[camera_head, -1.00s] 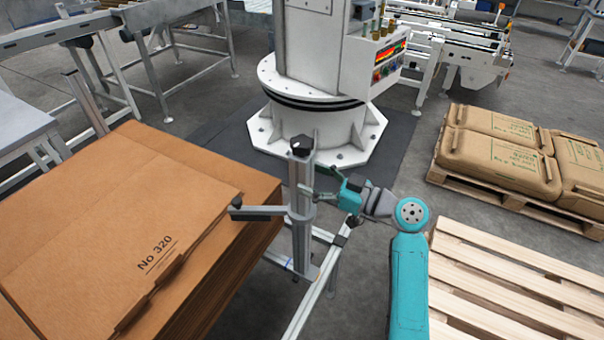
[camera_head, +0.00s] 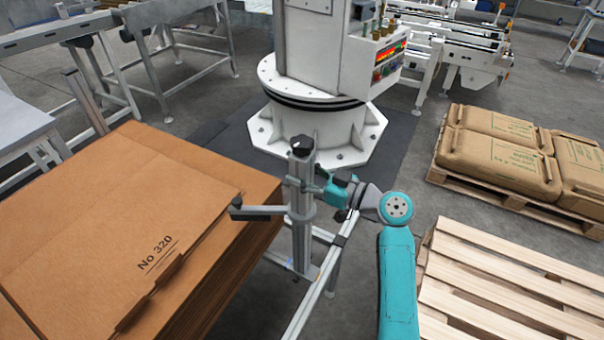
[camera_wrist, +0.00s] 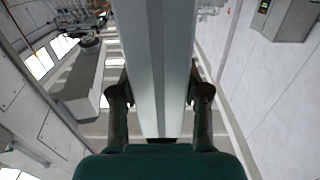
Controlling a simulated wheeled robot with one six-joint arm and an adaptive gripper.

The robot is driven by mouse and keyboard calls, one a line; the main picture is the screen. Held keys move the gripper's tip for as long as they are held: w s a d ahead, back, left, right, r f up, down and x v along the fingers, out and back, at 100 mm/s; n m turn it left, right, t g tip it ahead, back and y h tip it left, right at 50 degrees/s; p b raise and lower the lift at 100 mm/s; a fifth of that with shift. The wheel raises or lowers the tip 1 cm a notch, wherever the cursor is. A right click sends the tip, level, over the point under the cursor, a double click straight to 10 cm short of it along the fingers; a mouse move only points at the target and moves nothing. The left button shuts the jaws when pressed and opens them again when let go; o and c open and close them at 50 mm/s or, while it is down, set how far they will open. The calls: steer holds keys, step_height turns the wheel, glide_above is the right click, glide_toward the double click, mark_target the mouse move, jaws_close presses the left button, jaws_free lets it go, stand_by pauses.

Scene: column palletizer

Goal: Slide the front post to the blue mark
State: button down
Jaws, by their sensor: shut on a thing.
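The front post (camera_head: 302,225) is an upright grey metal profile with a black knob on top and a side arm reaching left to the cardboard stack. It stands on a grey rail (camera_head: 318,296). A small blue mark (camera_head: 290,262) shows on the rail, just left of the post's foot. My gripper (camera_head: 308,187) is at the upper part of the post, coming from the right. In the wrist view the post (camera_wrist: 157,65) runs between the two fingers of my gripper (camera_wrist: 160,95), which is shut on it.
A stack of brown cardboard sheets (camera_head: 100,220) stands close left of the post. A white machine column (camera_head: 315,125) is behind it. An empty wooden pallet (camera_head: 500,280) lies at the right, and a pallet of brown sacks (camera_head: 500,150) stands farther back.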

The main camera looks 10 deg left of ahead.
steer(key=x, duration=1.2)
steer(key=shift+a, duration=0.1)
steer(key=c, duration=0.5)
jaws_free()
steer(key=shift+w+a, duration=0.1)
steer(key=shift+c, duration=0.2)
steer(key=v, duration=1.2)
steer(key=shift+f, duration=0.1)
